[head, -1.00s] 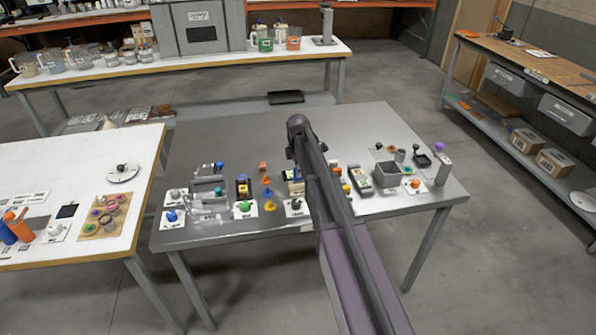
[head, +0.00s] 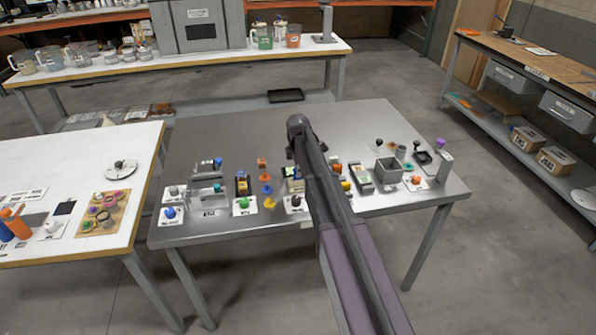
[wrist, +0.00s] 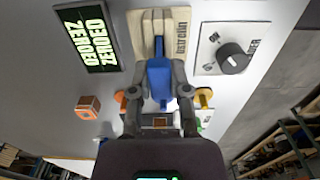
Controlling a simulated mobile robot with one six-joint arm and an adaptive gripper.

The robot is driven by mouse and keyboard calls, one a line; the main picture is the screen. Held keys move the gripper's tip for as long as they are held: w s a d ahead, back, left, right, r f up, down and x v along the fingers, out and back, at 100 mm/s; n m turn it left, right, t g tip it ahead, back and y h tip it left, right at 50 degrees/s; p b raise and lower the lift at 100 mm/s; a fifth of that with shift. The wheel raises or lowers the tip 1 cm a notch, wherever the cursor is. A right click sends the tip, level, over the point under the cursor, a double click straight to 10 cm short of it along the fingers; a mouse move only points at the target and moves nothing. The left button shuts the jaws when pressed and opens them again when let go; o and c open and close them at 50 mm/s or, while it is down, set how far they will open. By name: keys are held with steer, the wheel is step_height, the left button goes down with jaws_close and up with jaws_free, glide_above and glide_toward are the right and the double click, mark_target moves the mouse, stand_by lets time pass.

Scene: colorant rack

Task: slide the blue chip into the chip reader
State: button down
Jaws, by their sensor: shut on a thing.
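In the wrist view my gripper (wrist: 160,91) is shut on the blue chip (wrist: 159,78), with one finger on each side of it. The chip is upright in the picture, and its narrow far end overlaps the front of a beige slotted block (wrist: 178,24), which looks like the chip reader. I cannot tell whether the chip's tip is inside a slot or only above it. A dark display (wrist: 88,36) with green text reading ZEROED lies left of the block. In the head view my arm hides the gripper and chip.
A white plate with a dark knob (wrist: 232,58) lies right of the block. A small orange-brown cube (wrist: 88,107) lies lower left. Orange and yellow pieces show beside the fingers. The grey table (head: 245,125) is clear toward its back.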

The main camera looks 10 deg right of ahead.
steer(key=shift+f+b, duration=0.95)
steer(key=shift+f, duration=0.05)
steer(key=shift+r+p, duration=0.4)
steer(key=shift+r+p, duration=1.35)
steer(key=shift+f+b, duration=1.35)
stand_by(1.8)
steer(key=shift+r+p, duration=1.35)
stand_by(0.8)
